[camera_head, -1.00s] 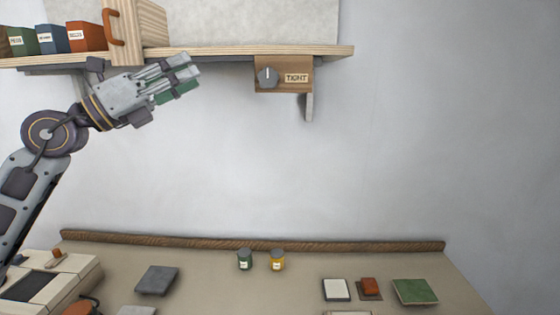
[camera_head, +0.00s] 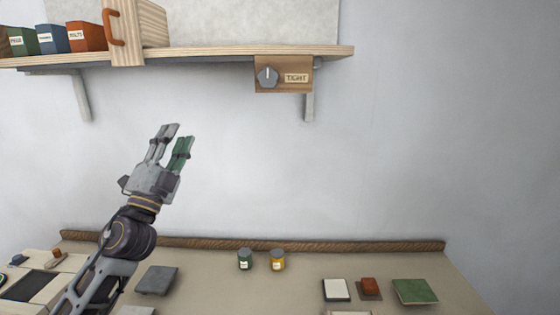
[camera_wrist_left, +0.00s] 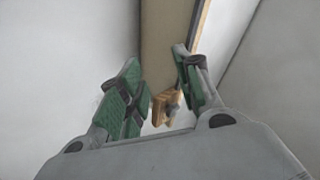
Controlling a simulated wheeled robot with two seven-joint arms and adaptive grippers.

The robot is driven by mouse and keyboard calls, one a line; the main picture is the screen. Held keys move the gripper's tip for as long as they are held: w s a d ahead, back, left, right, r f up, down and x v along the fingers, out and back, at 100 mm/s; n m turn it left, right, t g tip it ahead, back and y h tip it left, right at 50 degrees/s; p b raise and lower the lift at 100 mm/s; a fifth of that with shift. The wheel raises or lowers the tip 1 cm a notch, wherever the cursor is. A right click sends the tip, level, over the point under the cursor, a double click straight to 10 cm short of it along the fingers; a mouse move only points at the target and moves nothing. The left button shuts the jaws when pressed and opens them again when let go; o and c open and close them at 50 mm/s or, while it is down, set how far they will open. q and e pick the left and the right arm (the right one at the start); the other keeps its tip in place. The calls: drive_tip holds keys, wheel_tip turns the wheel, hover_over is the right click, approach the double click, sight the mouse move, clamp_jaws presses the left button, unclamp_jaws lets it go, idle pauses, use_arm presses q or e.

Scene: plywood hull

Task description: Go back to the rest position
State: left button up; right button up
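My left gripper (camera_head: 176,140) is in the left half of the head view, in the air in front of the grey wall. It points up, below the shelf and above the back of the counter. Its fingers with green pads are apart and nothing is between them; the left wrist view shows the same open fingers (camera_wrist_left: 158,88). My right gripper is in neither view.
A wooden shelf (camera_head: 220,52) crosses the top, with boxes at left and a grey knob (camera_head: 267,76) on a wooden block marked TIGHT. The counter (camera_head: 220,290) below holds a green jar (camera_head: 245,260), a yellow jar (camera_head: 278,261) and several flat pads.

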use_arm(q)
drive_tip(key=s+a+f+n+g+y, duration=0.2)
drive_tip(key=f+n+g+y, duration=0.4)
drive_tip(key=f, duration=1.1)
drive_tip(key=s+a+f+n+g+y, duration=0.25)
drive_tip(key=f+n+g+y, duration=0.4)
drive_tip(key=f, duration=1.05)
drive_tip(key=s+d+f+n+g+h, duration=0.1)
drive_tip(key=s+d+f+g+h, duration=0.15)
drive_tip(key=s+f, duration=0.5)
drive_tip(key=s+d+f+n+g+h, duration=0.1)
drive_tip(key=s+d+f+g+h, duration=0.1)
drive_tip(key=s+f+g, duration=0.35)
drive_tip(key=s+d+f+n+g+h, duration=0.2)
drive_tip(key=s+f, duration=0.6)
drive_tip(key=s, duration=0.2)
wheel_tip(320, 180, down, 32)
drive_tip(key=s, duration=0.2)
drive_tip(key=s+a+f+g, duration=0.1)
drive_tip(key=s+a+f, duration=0.1)
drive_tip(key=s+f, duration=0.8)
drive_tip(key=s+a+f+g, duration=0.1)
drive_tip(key=s+a+f, duration=0.1)
drive_tip(key=s+f, duration=0.8)
drive_tip(key=shift+s+m, duration=0.45)
drive_tip(key=shift+s, duration=0.75)
drive_tip(key=shift+a+f, duration=0.1)
